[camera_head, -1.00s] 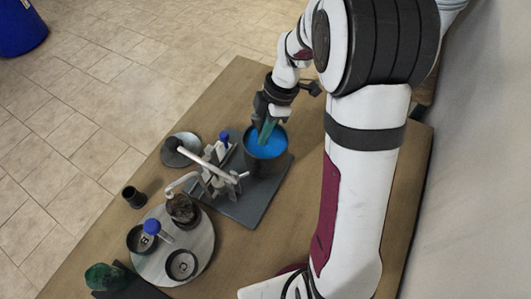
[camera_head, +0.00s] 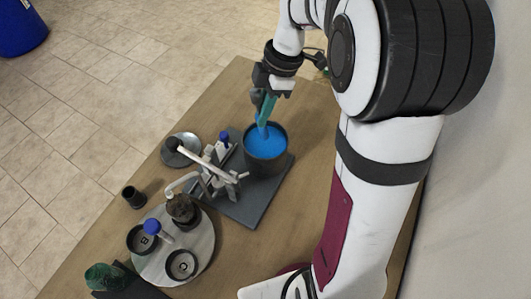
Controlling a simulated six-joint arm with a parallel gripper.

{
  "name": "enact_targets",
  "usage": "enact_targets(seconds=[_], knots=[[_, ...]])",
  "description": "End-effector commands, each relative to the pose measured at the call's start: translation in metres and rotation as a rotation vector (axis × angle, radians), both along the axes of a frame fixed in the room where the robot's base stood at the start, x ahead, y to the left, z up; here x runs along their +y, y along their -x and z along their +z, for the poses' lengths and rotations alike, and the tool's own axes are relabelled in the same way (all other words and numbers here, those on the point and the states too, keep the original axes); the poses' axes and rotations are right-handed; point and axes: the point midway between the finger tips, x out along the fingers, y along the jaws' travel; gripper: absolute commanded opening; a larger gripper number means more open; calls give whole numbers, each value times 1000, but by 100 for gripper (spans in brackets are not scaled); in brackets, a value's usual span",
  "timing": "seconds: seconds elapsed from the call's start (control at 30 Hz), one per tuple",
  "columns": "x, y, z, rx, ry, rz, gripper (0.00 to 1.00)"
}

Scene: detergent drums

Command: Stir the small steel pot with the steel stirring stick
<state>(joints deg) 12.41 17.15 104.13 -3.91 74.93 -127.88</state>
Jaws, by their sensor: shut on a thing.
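The small pot (camera_head: 266,167) is dark grey and holds bright blue liquid. It stands upright at the back end of a dark rectangular plate. My gripper (camera_head: 265,93) is above the pot's far rim, shut on the stirring stick (camera_head: 266,109), which looks teal rather than steel. The stick slants down toward the pot, and its lower end is over the opening at the far side. I cannot tell whether its tip touches the liquid. The gripper hides the stick's upper part.
A metal stand with a pale arm (camera_head: 205,165) is close left of the pot. A round grey board (camera_head: 200,245) carries dark dishes, a flask and a blue-capped bottle. A small dark cup (camera_head: 133,197) and a green glass vessel (camera_head: 104,276) are further left. Bare table lies right of the plate.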

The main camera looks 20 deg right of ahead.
Motion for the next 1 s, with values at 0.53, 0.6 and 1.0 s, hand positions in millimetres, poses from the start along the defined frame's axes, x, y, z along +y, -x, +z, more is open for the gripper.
enact_targets(seconds=[0.53,0.6,1.0], knots=[[0,0,40,-1,0,0,0],[0,0,40,0,0,0,0],[0,0,40,0,0,0,0]])
